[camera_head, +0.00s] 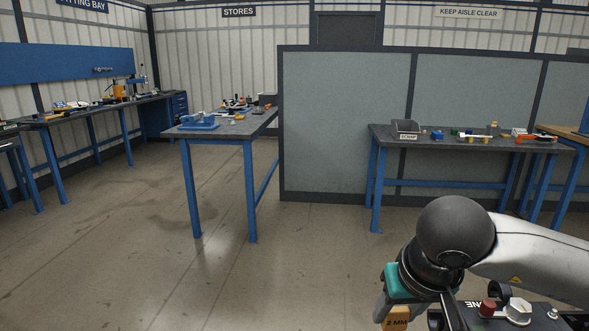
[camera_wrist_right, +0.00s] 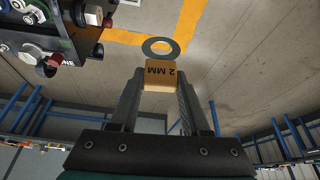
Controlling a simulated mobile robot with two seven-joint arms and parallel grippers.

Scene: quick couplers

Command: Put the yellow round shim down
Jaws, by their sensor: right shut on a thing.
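The yellow shim (camera_wrist_right: 160,76) is a flat grey ring joined to a yellow-tan block marked "2 MM". My right gripper (camera_wrist_right: 161,88) is shut on this block, and the ring sticks out beyond the fingertips over the floor. In the head view the right gripper (camera_head: 392,308) hangs at the bottom right, with the block (camera_head: 397,320) partly showing and the ring out of frame. My left gripper is not in view.
A dark surface with a red knob and white fittings (camera_head: 518,309) lies close beside the right gripper. A blue-legged table (camera_head: 215,134) stands mid-left, and another table (camera_head: 470,146) with a bin and small parts stands at the right. Open floor (camera_head: 300,260) lies between.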

